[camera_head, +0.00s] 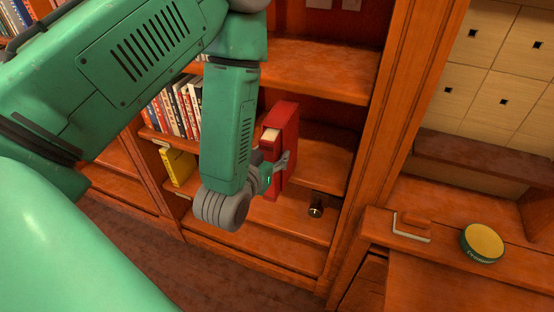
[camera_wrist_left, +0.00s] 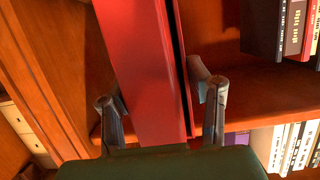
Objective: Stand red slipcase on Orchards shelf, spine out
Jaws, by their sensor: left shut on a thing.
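The red slipcase (camera_head: 288,128) is upright and slightly tilted at the bookcase opening, with a pale patch near its top. My left gripper (camera_head: 281,168) is shut on it from the front. In the left wrist view the red slipcase (camera_wrist_left: 148,62) runs between the two fingers of my left gripper (camera_wrist_left: 162,98). The middle shelf (camera_head: 328,160) has bare board to the right of the slipcase. I cannot tell whether the slipcase's bottom touches a shelf. No Orchards label is readable. My right gripper is not in view.
A row of books (camera_head: 180,108) stands left of the slipcase, partly behind my arm. A yellow book (camera_head: 178,166) is lower left. A small dark cylinder (camera_head: 316,209) sits on the lower shelf. A round green tin (camera_head: 482,243) and an angled bracket (camera_head: 411,235) lie on the right ledge.

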